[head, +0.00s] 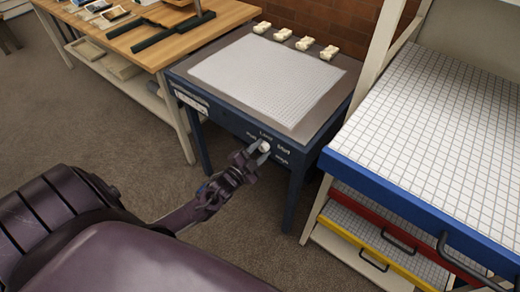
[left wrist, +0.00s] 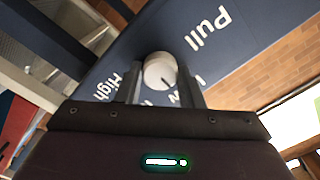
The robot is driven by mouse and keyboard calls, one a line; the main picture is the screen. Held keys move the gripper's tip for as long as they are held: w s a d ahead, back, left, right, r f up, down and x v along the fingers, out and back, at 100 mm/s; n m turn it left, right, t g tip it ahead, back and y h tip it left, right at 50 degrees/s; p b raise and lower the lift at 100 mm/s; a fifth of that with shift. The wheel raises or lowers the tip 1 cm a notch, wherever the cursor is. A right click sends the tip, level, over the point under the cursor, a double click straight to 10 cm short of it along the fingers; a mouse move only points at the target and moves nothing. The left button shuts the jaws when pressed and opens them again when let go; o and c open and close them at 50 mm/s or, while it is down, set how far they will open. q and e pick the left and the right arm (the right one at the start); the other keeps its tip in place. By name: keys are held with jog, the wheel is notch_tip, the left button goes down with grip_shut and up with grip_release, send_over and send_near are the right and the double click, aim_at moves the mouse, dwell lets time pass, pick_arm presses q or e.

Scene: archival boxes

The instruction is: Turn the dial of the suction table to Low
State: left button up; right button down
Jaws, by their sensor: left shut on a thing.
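The suction table (head: 215,104) is dark blue with a gridded pale top, and stands in the middle of the head view. Its dial (head: 264,146) is a small round white knob on the front panel, with white lettering around it. The dial also shows in the left wrist view (left wrist: 160,71), where "Pull", "High" and a partly hidden word are on the blue panel. My left gripper (head: 258,153) is at the panel, shut on the dial, with a finger on either side of it. I cannot tell which setting the dial points to. My right gripper is not in view.
Several small cream blocks (head: 304,43) lie along the table's back edge. A wooden workbench (head: 185,42) with tools and trays stands at the left. A rack with blue-, red- and yellow-edged gridded shelves (head: 440,125) stands close at the right. Carpet (head: 90,130) is clear in front.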

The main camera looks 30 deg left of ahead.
pick_arm(q)
jog(key=shift+n, duration=0.5)
jog(key=o, duration=1)
jog(key=s, duration=0.8)
jog(key=shift+a, duration=0.35)
